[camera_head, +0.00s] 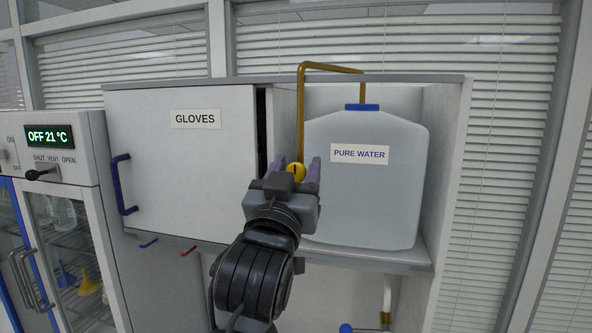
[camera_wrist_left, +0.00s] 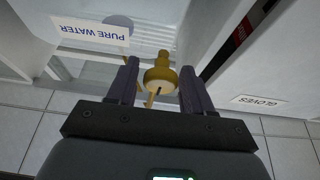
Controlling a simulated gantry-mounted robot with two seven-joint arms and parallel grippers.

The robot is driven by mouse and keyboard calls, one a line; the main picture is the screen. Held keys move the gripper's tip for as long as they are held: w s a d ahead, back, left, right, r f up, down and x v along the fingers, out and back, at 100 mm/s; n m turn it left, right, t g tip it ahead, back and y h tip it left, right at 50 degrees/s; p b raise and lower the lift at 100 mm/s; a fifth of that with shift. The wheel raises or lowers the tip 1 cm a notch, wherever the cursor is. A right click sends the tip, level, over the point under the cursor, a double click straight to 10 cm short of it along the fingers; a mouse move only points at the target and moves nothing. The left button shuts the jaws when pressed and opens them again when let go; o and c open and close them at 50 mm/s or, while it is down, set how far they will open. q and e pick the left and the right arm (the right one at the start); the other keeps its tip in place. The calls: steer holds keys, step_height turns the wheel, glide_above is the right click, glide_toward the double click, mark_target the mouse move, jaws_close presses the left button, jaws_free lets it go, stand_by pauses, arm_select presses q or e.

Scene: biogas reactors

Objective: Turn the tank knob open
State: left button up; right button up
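The yellow round tank knob (camera_head: 296,171) has a dark mark on its face and sits at the lower end of a brass pipe (camera_head: 301,110). The pipe bends over to the blue cap of the PURE WATER tank (camera_head: 366,190). My left gripper (camera_head: 297,174) has its purple fingers apart, one on each side of the knob. In the left wrist view the brass knob (camera_wrist_left: 160,76) lies between the fingertips, nearer the right finger; I cannot tell whether they touch. My right gripper is not in view.
The tank stands in an open shelf bay. Left of it is the GLOVES cabinet (camera_head: 185,160) with a blue handle (camera_head: 122,185); a dark gap shows at its right edge. A cabinet with an "OFF 21 °C" display (camera_head: 49,136) stands at the far left.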

arm_select(q)
steer(key=c, duration=0.7)
steer(key=shift+n+y+b, duration=0.6)
steer(key=shift+n, duration=0.5)
steer(key=shift+c, duration=0.2)
steer(key=shift+n+y, duration=0.5)
steer(key=shift+n, duration=0.5)
steer(key=shift+r, duration=0.1)
steer(key=o, duration=1)
steer(key=shift+c, duration=0.2)
